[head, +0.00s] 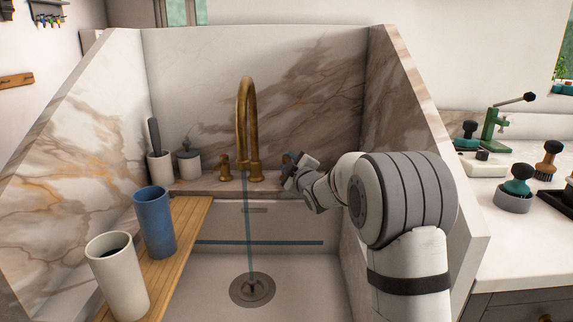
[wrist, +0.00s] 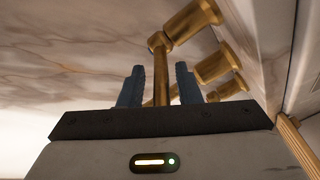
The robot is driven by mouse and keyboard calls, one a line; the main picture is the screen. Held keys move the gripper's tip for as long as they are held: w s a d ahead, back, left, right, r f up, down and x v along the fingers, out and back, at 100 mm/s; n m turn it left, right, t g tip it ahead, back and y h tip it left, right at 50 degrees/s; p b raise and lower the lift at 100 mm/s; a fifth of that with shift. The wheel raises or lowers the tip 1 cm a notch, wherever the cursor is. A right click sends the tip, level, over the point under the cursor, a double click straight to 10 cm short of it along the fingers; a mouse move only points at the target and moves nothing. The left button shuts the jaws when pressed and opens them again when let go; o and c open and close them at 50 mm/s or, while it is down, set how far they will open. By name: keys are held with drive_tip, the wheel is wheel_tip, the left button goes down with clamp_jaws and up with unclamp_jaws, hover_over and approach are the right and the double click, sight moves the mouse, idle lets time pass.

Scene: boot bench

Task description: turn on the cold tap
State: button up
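The brass tap (head: 246,120) stands at the back of the sink, with a tall curved spout. A handle with a red-orange mark (head: 224,166) is left of the spout. The cold tap handle with a blue mark (head: 287,158) is on the right, partly hidden by my gripper (head: 296,166). In the wrist view, my gripper's two dark blue fingers (wrist: 159,88) stand apart on either side of a brass lever (wrist: 161,72). Small gaps show between the lever and both fingers.
A wooden board (head: 186,230) spans the sink's left side, bearing a blue cup (head: 154,222) and a white cup (head: 118,276). Two small containers stand at the back left. Marble walls enclose the sink. The basin around the drain (head: 252,289) is clear.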

drive_tip(key=shift+o, duration=0.3)
drive_tip(key=v, duration=0.7)
drive_tip(key=shift+s+p, duration=0.3)
drive_tip(key=shift+s, duration=0.05)
drive_tip(key=shift+d+r, duration=0.1)
drive_tip(key=shift+r, duration=0.05)
drive_tip(key=s+d+r+m+g+h+p, duration=0.3)
drive_tip(key=s+d+r+m+p, duration=0.1)
drive_tip(key=s+p, duration=0.3)
drive_tip(key=s+d+r+m+g+h+p, duration=0.2)
drive_tip(key=s+d+r+m+g+p, duration=0.15)
drive_tip(key=s+r+p, duration=0.35)
drive_tip(key=s+r+m+g+p, duration=0.2)
drive_tip(key=s+m+g+p, duration=0.5)
drive_tip(key=s, duration=2)
drive_tip(key=g+p, duration=0.1)
drive_tip(key=p, duration=0.2)
drive_tip(key=shift+d+h, duration=0.3)
